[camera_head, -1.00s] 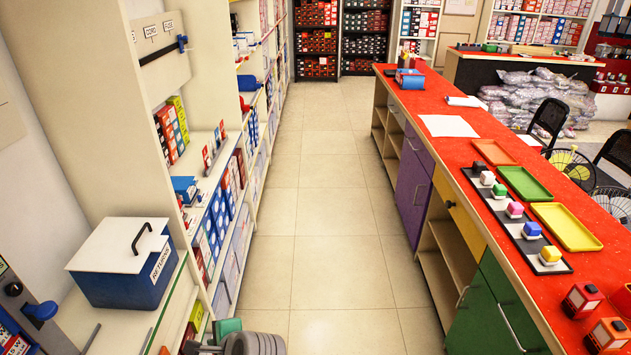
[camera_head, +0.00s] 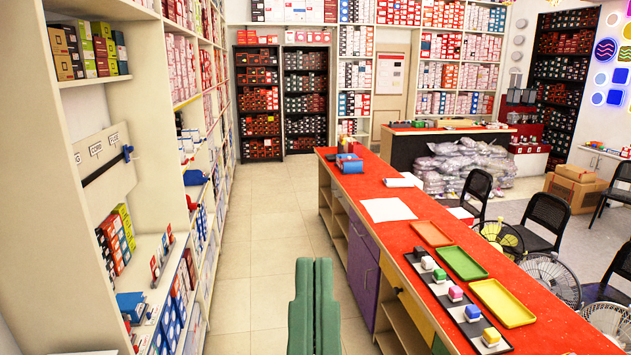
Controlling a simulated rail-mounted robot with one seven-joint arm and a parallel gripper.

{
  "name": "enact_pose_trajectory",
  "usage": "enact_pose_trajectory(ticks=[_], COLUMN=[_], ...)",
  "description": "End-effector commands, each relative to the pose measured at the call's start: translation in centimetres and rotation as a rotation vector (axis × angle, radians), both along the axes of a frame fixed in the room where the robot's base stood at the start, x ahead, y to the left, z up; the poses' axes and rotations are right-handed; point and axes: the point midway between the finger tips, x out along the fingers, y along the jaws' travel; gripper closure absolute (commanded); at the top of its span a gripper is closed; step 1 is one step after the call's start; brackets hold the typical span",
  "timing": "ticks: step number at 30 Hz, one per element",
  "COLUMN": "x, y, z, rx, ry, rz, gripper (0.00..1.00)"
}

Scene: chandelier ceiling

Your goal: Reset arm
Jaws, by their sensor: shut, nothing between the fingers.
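My gripper (camera_head: 314,264) rises into the bottom middle of the picture as two green fingers side by side. The fingers are shut against each other, with only a thin dark line between them. Nothing is held. The gripper is over the aisle floor, apart from the shelves on the left and the counter on the right. The rest of my arm is out of view.
The red-topped counter (camera_head: 378,187) runs along the right, with a yellow tray (camera_head: 502,303), green tray (camera_head: 461,264), orange tray (camera_head: 431,234) and a dark strip of coloured blocks (camera_head: 447,303). Stocked shelves (camera_head: 147,262) line the left. The tiled aisle (camera_head: 262,228) is clear ahead.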

Motion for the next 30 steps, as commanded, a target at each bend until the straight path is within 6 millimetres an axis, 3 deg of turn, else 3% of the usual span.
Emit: enact_pose_trajectory(ticks=[1,6,10,15,30], x=[0.0,0.0,0.1,0.1,0.1], y=[0.0,0.1,0.2,0.2,0.2], z=[5.8,14.3,18.6,20.6,20.3], rx=[0.001,0.006,0.008,0.009,0.010], ry=[0.001,0.003,0.005,0.006,0.006], rz=[0.002,0.009,0.013,0.015,0.015], gripper=[1.00,1.00,1.00,1.00,1.00])
